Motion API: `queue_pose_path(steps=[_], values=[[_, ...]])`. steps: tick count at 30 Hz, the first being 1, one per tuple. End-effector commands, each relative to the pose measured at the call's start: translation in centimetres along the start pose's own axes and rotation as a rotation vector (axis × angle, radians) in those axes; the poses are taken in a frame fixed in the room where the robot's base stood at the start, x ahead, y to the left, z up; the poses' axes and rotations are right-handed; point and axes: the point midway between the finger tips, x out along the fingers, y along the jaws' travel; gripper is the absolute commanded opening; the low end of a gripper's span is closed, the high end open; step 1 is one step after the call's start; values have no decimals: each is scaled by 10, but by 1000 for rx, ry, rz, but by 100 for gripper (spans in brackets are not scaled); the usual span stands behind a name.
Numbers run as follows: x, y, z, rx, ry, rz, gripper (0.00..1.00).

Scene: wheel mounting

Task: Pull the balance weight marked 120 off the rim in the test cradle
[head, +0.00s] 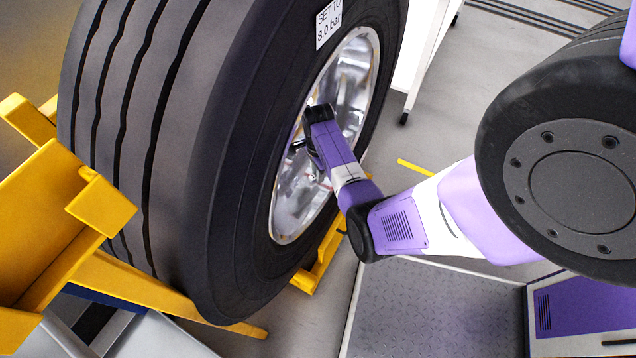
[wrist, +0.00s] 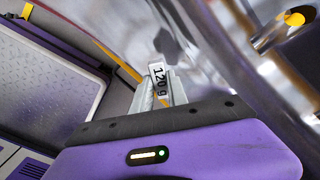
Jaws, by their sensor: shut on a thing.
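The balance weight marked 120 g (wrist: 158,78) shows in the wrist view, between the fingertips of my gripper (wrist: 163,90). The jaws are shut on it. Its label faces the wrist camera. The shiny metal rim (head: 287,205) sits inside a large black tyre (head: 240,190) held in the yellow cradle (head: 60,215). In the head view my gripper (head: 308,150) reaches into the rim's opening from the right, and the weight is hidden there. The rim (wrist: 225,55) also fills the upper right of the wrist view, blurred. I cannot tell whether the weight touches it.
A tyre label (head: 328,22) reads SET TO 8.0 bar. A white cart (head: 425,50) on castors stands behind the wheel. Grey floor (head: 450,120) is clear to the right of the tyre, with a yellow line on it.

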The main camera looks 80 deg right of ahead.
Motion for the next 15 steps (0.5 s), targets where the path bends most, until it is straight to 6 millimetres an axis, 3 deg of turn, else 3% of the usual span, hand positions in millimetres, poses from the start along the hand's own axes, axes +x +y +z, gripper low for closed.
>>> queue_pose_path(steps=[15], values=[[-29, 1, 0, 0, 0, 2, 0]])
